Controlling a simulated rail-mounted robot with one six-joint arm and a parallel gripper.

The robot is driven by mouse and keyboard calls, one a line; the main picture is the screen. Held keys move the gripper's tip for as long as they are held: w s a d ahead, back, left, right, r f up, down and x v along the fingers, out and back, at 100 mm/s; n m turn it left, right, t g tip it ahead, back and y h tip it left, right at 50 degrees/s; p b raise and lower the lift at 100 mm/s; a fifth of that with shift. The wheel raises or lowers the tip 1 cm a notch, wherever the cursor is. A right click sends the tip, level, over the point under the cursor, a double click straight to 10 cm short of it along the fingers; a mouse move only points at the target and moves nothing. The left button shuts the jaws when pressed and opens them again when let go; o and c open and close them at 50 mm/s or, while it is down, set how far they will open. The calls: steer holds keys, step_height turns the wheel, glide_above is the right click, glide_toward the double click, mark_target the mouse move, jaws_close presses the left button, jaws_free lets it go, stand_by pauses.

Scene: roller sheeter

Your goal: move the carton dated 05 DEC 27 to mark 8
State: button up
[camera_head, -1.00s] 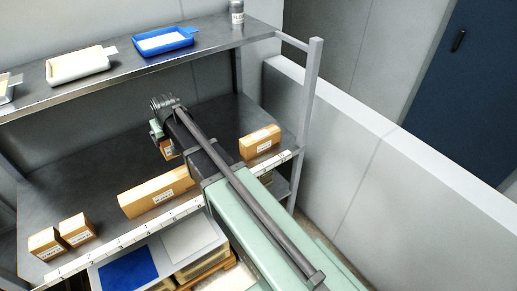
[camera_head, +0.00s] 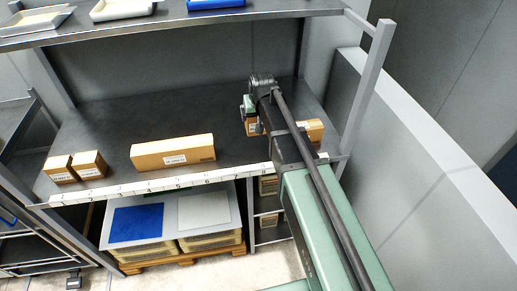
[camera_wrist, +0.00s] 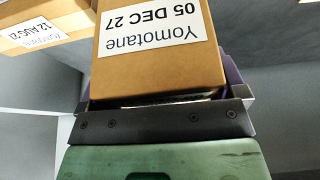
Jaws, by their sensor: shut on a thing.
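The carton dated 05 DEC 27 (camera_wrist: 160,52) fills the upper middle of the wrist view, its label readable and upside down. My gripper (camera_wrist: 160,105) is shut on it, with a purple pad showing beside the carton. In the head view my gripper (camera_head: 250,110) is over the back half of the shelf deck. A small part of the held carton (camera_head: 254,128) shows below it, beside my arm. Whether it touches the deck I cannot tell. Mark 8 (camera_head: 264,170) is on the white number strip along the front edge, slightly right of the carton.
Another carton (camera_head: 311,130) stands right of my arm, partly hidden. A wrist-view carton labelled 12 AUG (camera_wrist: 42,22) is at upper left. A long carton (camera_head: 173,153) and two small cartons (camera_head: 60,169) (camera_head: 89,165) stand left. An upper shelf (camera_head: 150,27) overhangs the back.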

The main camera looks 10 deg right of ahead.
step_height(320, 180, down, 10)
steer(key=b, duration=0.7)
steer(key=shift+f+b, duration=0.2)
steer(key=shift+b, duration=0.2)
steer(key=shift+r+p, duration=0.3)
steer(key=shift+f, duration=0.2)
steer(key=o, duration=0.7)
steer(key=shift+r, duration=0.1)
